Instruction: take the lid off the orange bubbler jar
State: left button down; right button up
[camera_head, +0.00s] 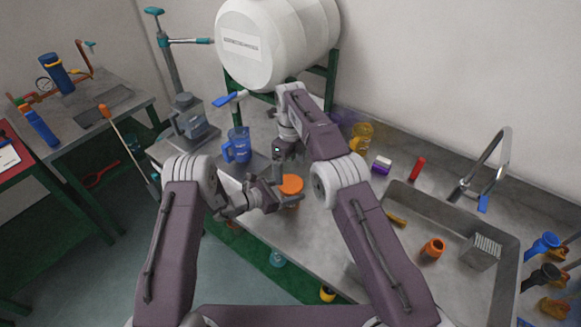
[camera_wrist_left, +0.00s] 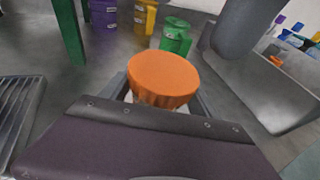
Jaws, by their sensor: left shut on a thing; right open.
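The orange bubbler jar's round orange lid (camera_head: 291,184) sits on top of the jar above the grey counter; the jar body below is mostly hidden. My left gripper (camera_head: 286,200) reaches in from the left and is shut on the jar just below the lid. In the left wrist view the lid (camera_wrist_left: 163,76) is level, with the fingers on either side beneath it and a pale strip of jar at its left. My right gripper (camera_head: 279,170) points down, open, close behind the lid; its fingertips are small and partly hidden.
A blue jug (camera_head: 238,146) stands left of the jar. The sink (camera_head: 463,215) and tap (camera_head: 492,165) are further right. A large white tank (camera_head: 285,35) is behind.

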aim_at(290, 183)
notch_tip(290, 183, down, 7)
jog(key=shift+f, duration=0.1)
jog(key=shift+c, duration=0.3)
jog(key=c, duration=1)
jog(key=o, duration=1.2)
jog(key=shift+c, duration=0.2)
notch_tip(290, 183, up, 5)
jog(key=shift+f, duration=0.2)
pick_arm(q)
jog(key=shift+c, duration=0.4)
grip_release()
